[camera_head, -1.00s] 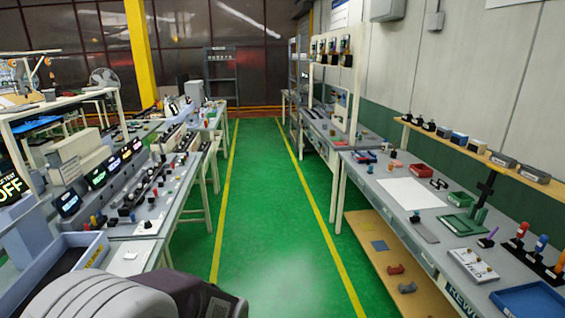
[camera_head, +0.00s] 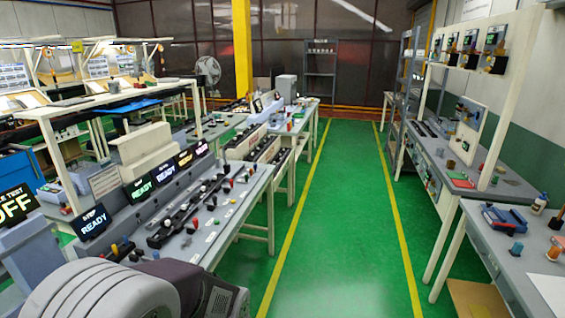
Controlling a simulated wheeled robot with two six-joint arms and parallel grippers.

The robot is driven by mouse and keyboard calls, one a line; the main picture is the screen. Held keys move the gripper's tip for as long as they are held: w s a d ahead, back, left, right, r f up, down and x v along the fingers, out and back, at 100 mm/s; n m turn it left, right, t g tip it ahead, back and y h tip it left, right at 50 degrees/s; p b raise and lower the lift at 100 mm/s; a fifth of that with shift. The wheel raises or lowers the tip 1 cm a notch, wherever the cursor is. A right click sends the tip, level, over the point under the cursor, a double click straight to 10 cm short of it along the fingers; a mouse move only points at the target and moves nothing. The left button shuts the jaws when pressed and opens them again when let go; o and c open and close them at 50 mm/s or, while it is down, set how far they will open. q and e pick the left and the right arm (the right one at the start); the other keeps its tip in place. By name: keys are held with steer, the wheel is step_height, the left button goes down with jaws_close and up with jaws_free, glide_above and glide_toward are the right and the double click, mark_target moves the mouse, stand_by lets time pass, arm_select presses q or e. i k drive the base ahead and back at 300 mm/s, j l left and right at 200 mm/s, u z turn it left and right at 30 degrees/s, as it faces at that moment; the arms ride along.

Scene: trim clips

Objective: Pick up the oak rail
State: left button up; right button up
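I cannot make out an oak rail in this view. Neither of my grippers shows. A grey rounded part of my own body fills the lower left and hides what is behind it. On the left, a long grey workbench (camera_head: 235,212) carries a row of small dark fixtures and coloured knobs. Lit displays (camera_head: 140,190) reading READY stand along its back.
A green aisle (camera_head: 335,215) between yellow lines runs clear toward a dark shelf rack (camera_head: 320,72) at the back. A yellow post (camera_head: 242,50) stands beyond the left benches.

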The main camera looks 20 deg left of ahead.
mark_target(171, 225)
steer(key=i+u, duration=0.15)
steer(key=i, duration=0.3)
steer(key=i+l+u, duration=0.15)
steer(key=i, duration=0.3)
steer(key=i+l+u, duration=0.15)
steer(key=i, duration=0.3)
steer(key=i+l+u, duration=0.1)
steer(key=i, duration=0.35)
steer(key=i+u, duration=0.3)
steer(key=u, duration=0.15)
steer(key=i+l+u, duration=0.2)
steer(key=u, duration=0.3)
steer(key=i+l+u, duration=0.25)
steer(key=u, duration=0.2)
steer(key=i+l+u, duration=0.2)
steer(key=l+u, duration=0.15)
steer(key=u, duration=0.15)
steer(key=i+l+u, duration=0.1)
steer(key=l+u, duration=0.7)
steer(key=u, duration=0.15)
steer(key=l+u, duration=0.4)
steer(key=l, duration=0.4)
steer(key=l+u, duration=0.4)
steer(key=l, duration=0.45)
